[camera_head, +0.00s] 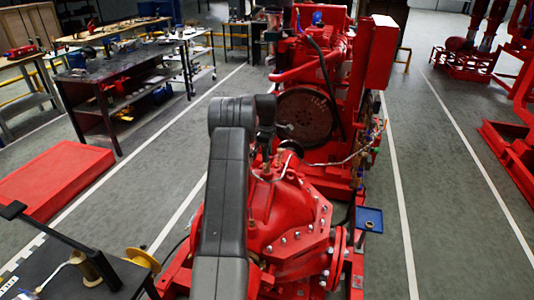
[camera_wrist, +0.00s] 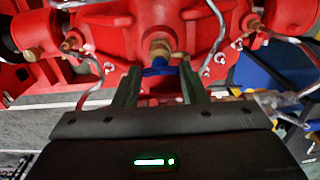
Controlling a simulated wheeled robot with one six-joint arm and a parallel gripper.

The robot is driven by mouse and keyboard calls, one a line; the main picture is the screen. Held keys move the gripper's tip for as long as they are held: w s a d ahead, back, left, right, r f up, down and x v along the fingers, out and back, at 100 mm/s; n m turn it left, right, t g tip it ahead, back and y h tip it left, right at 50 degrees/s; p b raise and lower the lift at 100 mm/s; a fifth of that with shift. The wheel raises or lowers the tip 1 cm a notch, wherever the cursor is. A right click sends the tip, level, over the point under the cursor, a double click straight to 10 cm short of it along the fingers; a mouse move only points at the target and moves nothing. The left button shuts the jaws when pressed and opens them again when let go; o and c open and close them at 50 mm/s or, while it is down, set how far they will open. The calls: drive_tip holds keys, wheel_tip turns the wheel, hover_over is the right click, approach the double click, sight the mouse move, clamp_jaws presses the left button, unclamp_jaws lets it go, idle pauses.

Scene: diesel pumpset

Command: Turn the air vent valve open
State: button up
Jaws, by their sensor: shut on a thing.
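The air vent valve shows in the wrist view as a brass body (camera_wrist: 160,47) with a blue handle (camera_wrist: 157,70), set on the red pump casing (camera_wrist: 105,38). My gripper (camera_wrist: 161,75) has one finger on each side of the blue handle and is shut on it. The handle lies roughly crosswise in the picture. In the head view my arm reaches over the red pump (camera_head: 290,220), and the valve cannot be made out there.
Thin metal pipes (camera_wrist: 218,28) run on both sides of the valve in the wrist view. The engine with its dark flywheel (camera_head: 305,114) stands behind the pump. A blue tray (camera_head: 369,219) is to the right. Workbenches (camera_head: 110,75) stand at left.

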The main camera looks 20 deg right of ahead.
drive_tip(key=shift+w+r, duration=0.1)
drive_tip(key=o, duration=1)
wheel_tip(320, 180, up, 14)
drive_tip(key=b, duration=0.1)
drive_tip(key=shift+f, duration=0.25)
wheel_tip(320, 180, down, 14)
drive_tip(key=shift+r+p, duration=0.15)
drive_tip(key=shift+p, duration=0.3)
drive_tip(key=shift+r, duration=0.1)
